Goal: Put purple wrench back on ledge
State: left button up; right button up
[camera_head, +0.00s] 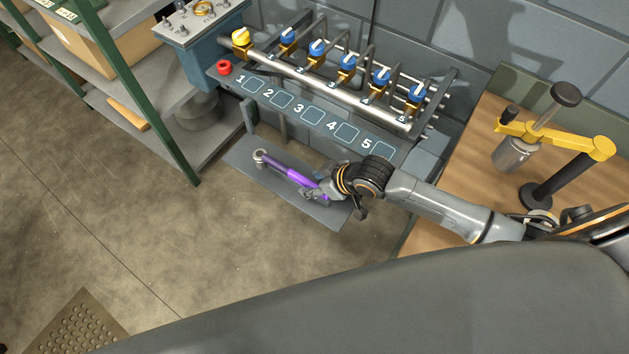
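The purple wrench (297,177) has a silver ring head at its upper left end. It lies slantwise over the grey ledge (250,167) below the numbered panel. Whether it rests on the ledge or is held slightly above it is hard to tell. My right gripper (318,193) is at the lower right end of the handle, with a finger across it and purple showing on both sides. The fingers are partly hidden, so their grip is unclear. My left gripper is not in view.
Above the ledge is a panel (313,117) with numbered squares, a pipe with blue-capped valves (347,62) and a red button (224,67). Shelving (150,85) stands left. A wooden table (470,150) with a yellow-armed stand (560,138) is right. Floor before the ledge is clear.

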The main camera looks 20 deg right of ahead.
jog(key=shift+s, duration=0.1)
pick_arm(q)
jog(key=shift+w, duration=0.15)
pick_arm(e)
jog(key=v, duration=1.2)
